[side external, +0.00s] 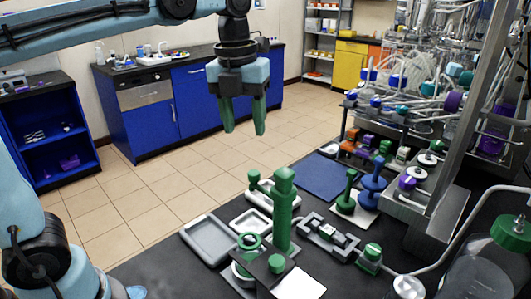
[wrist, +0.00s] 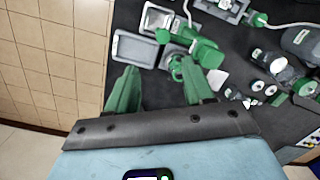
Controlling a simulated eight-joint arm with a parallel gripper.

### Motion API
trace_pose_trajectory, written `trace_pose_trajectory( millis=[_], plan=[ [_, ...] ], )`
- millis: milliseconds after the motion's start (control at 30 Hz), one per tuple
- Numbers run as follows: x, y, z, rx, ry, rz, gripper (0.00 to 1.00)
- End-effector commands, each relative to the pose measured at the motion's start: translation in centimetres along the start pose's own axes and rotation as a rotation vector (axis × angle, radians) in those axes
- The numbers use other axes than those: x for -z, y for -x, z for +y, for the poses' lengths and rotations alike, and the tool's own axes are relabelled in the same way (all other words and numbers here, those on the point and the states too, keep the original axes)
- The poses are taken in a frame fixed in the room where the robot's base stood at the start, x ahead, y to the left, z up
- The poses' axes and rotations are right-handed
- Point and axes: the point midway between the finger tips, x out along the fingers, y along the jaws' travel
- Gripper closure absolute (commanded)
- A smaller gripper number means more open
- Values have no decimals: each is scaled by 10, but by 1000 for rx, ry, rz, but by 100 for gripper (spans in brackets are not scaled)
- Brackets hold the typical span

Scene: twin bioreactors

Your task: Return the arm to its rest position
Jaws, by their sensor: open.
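My gripper (side external: 243,115) hangs from the pale blue arm (side external: 80,32) in the upper middle of the side external view, its green fingers pointing down. The fingers are apart with nothing between them. It is high above the floor and clear of the black bench (side external: 350,262). In the wrist view the two green fingers of my gripper (wrist: 159,88) are spread, with bare bench and part of the bench equipment showing beyond them.
A green post (side external: 283,210) stands on the bench among grey trays (side external: 208,240) and a blue mat (side external: 321,177). Glassware and tubing (side external: 430,80) crowd the right. Blue cabinets (side external: 190,100) line the back wall. The tiled floor (side external: 180,185) between is clear.

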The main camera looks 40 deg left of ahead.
Motion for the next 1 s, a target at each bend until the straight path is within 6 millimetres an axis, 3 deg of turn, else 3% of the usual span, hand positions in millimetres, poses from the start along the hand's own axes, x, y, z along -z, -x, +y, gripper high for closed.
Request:
trace_pose_trajectory(
  millis=[533, 800, 1000],
  plan=[
    [26, -55, 33, 278, 1326, -109, 48],
    [41, -88, 49, 488, 1961, -32, 48],
    [50, -109, 59, 633, 2345, 83, 48]
  ],
)
